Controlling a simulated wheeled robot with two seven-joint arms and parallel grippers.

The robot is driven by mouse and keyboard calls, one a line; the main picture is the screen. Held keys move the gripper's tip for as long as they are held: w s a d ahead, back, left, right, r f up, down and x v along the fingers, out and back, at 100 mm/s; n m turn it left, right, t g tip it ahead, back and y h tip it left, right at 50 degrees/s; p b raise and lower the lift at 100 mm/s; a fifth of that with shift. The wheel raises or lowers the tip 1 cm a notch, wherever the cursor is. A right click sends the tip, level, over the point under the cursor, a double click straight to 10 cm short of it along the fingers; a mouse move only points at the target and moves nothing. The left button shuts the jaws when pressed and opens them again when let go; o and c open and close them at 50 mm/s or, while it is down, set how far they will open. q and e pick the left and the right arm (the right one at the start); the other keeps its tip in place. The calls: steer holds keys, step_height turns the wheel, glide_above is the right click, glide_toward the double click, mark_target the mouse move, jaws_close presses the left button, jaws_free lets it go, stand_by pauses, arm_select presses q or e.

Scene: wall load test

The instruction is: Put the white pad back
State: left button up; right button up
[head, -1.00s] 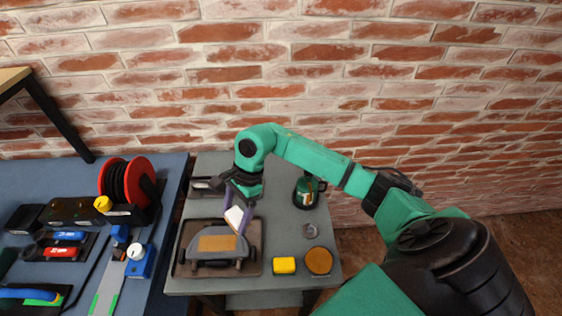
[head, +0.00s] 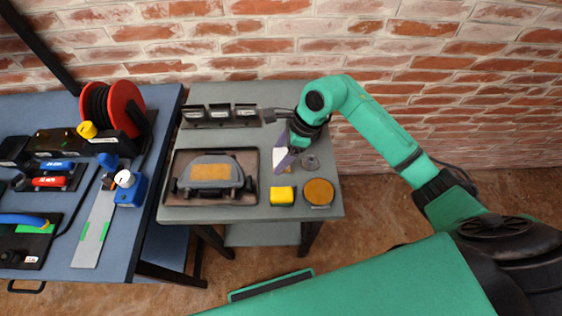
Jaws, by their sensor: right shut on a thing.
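My right gripper (head: 287,154) hangs over the right part of the grey table, its purple fingers pointing down. It is shut on the white pad (head: 282,158), a small pale piece mostly covered by the fingers. The pad is right of the dark tray (head: 165,196), which bears a grey frame-like device (head: 232,171) with a tan face. It is above and behind the yellow block (head: 282,195). A dark rack (head: 195,124) with several pale-faced slots stands at the table's back. My left gripper is not in view.
A round orange-brown disc (head: 319,192) and a small grey ring (head: 311,164) lie at the right of the grey table. On the left, a blue bench (head: 62,205) carries a red cable reel (head: 124,104) and several tools. A brick wall is behind.

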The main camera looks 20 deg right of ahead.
step_height(320, 180, down, 4)
steer(key=shift+a+f+p, duration=0.1)
steer(key=shift+f+p, duration=0.1)
steer(key=shift+p, duration=0.15)
steer(key=shift+f, duration=0.5)
steer(key=o, duration=1.2)
steer(key=shift+r, duration=0.35)
steer(key=b+v, duration=0.3)
steer(key=v, duration=0.8)
steer(key=shift+d+r, duration=0.3)
